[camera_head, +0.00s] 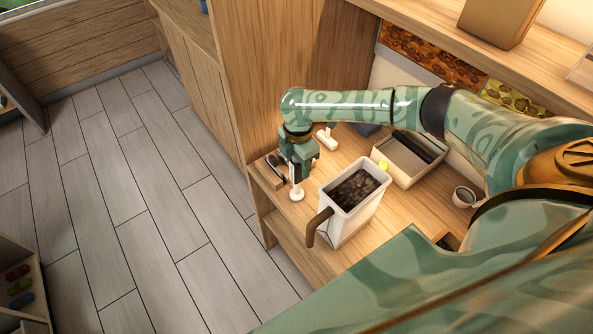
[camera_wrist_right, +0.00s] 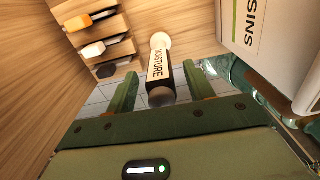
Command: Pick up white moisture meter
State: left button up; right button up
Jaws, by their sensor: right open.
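The white moisture meter (camera_wrist_right: 159,62) has a white body with dark lettering, a rounded white end and a dark end. In the right wrist view its dark end lies between the two open fingers of my right gripper (camera_wrist_right: 160,88), with gaps on both sides. In the head view my right gripper (camera_head: 298,170) points down over the shelf, and the meter (camera_head: 297,193) stands at its fingers, partly hidden by them. My left gripper is not in view.
A white bin (camera_head: 352,213) of dark raisins with a brown handle stands close beside the gripper. A tool rack (camera_head: 267,173) is on the other side, near the wooden panel. Behind are a box (camera_head: 402,172) with black items and a small cup (camera_head: 463,197).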

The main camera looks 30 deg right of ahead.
grip_shut()
